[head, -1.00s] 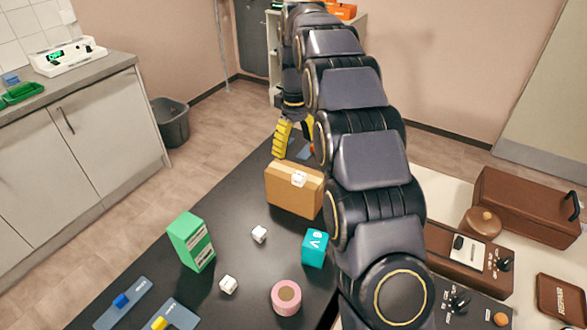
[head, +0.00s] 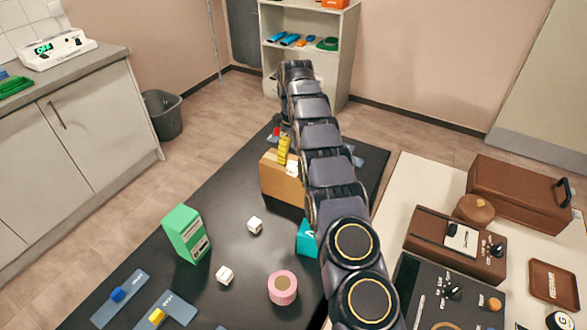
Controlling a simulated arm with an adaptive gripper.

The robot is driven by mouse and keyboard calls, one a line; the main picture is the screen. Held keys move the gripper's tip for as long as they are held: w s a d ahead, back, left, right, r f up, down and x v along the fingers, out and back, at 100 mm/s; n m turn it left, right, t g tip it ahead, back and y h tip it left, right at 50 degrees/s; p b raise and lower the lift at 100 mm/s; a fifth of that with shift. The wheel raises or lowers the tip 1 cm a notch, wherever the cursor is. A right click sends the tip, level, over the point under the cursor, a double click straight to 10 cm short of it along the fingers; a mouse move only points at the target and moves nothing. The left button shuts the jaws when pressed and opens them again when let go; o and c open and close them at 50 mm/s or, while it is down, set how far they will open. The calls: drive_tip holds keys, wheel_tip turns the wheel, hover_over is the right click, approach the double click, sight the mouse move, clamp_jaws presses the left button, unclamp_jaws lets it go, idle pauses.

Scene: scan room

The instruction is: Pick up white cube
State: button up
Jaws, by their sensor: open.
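Three small white cubes show in the head view. One white cube (head: 292,168) sits on top of the cardboard box (head: 281,184), close beside my arm in the picture. Another white cube (head: 255,225) lies on the black table (head: 228,215), and a third white cube (head: 225,274) lies nearer the front. My arm hides much of the gripper and the box's right side.
Blue-grey pads (head: 121,298) with small blocks lie at front left. A cream table (head: 398,205) with brown cases is at right.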

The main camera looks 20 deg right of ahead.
sight(293, 165)
drive_tip(key=shift+s+d+f, duration=0.1)
drive_tip(key=shift+s+f, duration=0.05)
drive_tip(key=shift+f, duration=0.7)
drive_tip(key=shift+s+d+f, duration=0.1)
drive_tip(key=shift+s+f, duration=0.1)
drive_tip(key=shift+f, duration=0.65)
drive_tip(key=shift+s+f, duration=0.15)
drive_tip(key=shift+f, duration=0.7)
drive_tip(key=shift+c, duration=0.3)
drive_tip(key=c, duration=1)
